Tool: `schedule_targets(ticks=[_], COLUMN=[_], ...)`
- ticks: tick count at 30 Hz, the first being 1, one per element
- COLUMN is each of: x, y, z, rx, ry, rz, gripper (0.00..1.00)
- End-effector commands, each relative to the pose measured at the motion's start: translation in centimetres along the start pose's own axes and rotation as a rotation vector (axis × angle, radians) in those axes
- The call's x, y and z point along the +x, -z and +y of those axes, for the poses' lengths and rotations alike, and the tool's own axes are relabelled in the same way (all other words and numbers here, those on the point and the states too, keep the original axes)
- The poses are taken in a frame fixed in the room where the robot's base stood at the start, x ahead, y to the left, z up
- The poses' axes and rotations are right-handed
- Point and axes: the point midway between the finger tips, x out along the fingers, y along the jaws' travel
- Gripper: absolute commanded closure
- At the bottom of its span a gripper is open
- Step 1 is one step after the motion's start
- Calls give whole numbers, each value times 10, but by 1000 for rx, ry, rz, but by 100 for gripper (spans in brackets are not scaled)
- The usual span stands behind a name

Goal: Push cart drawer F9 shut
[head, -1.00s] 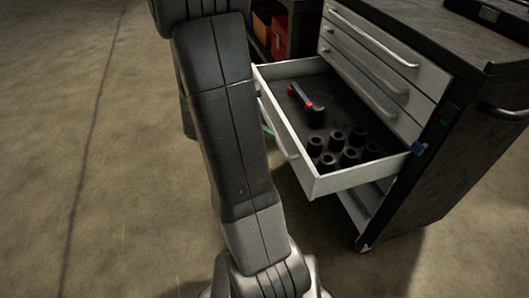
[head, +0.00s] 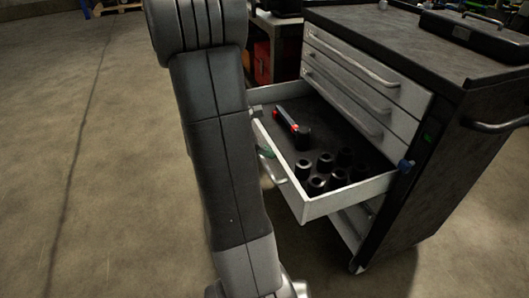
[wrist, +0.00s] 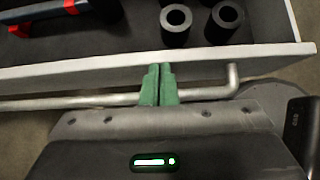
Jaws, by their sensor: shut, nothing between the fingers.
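Drawer F9, taken as the open light-grey drawer (head: 345,197) of the cart, stands well out in the head view. Its front panel and bar handle (wrist: 90,101) cross the wrist view. My gripper (wrist: 159,70) is shut and empty, its green fingertips together at the drawer front, over the handle bar. I cannot tell whether they touch the panel. In the head view my arm hides most of the gripper; a bit of green shows beside the drawer front. Inside the drawer lie several black sockets (head: 326,162) and a black-and-red tool (head: 292,126).
The dark cart (head: 460,160) stands at the right, with shut drawers (head: 365,75) above the open one and a blue piece (head: 406,166) at its front edge. Red bins (head: 262,62) stand behind. The concrete floor (head: 110,180) at the left is clear.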

Motion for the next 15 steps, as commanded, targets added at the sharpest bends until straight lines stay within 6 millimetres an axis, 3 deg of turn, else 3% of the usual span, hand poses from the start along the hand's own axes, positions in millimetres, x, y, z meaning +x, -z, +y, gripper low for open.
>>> schedule_targets(ticks=[8,15], x=[35,82], y=[-35,-81], z=[-2,-2], rx=[6,6], ry=[6,7], rz=[-1,-1], gripper=[100,100])
